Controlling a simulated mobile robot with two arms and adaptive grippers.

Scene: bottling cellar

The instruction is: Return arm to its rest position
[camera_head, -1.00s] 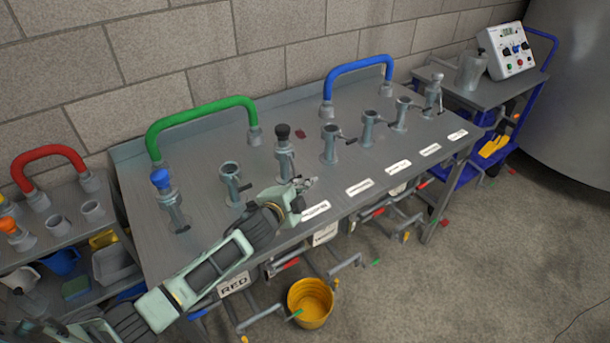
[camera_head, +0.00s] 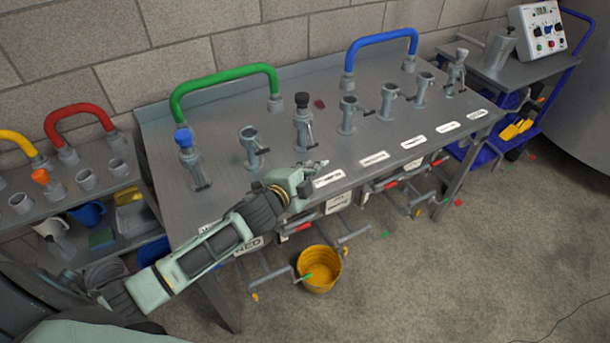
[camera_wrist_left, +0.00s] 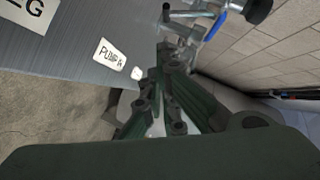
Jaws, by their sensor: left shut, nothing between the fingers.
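My left arm, pale green and dark grey, reaches in from the lower left in the head view. Its gripper (camera_head: 318,166) is shut and empty above the front part of the grey metal table (camera_head: 225,185), close to a white label (camera_head: 329,178). In the left wrist view the dark green finger links (camera_wrist_left: 170,95) are drawn together with nothing between them, and a "PUMP" label (camera_wrist_left: 111,54) lies beside them. My right gripper is in no view.
Upright metal fittings, one blue-topped (camera_head: 184,140) and one black-topped (camera_head: 302,115), stand on the table. Green (camera_head: 224,75) and blue (camera_head: 380,40) hoses arch at its back. A yellow bucket (camera_head: 318,272) stands on the floor below. Open floor lies at right.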

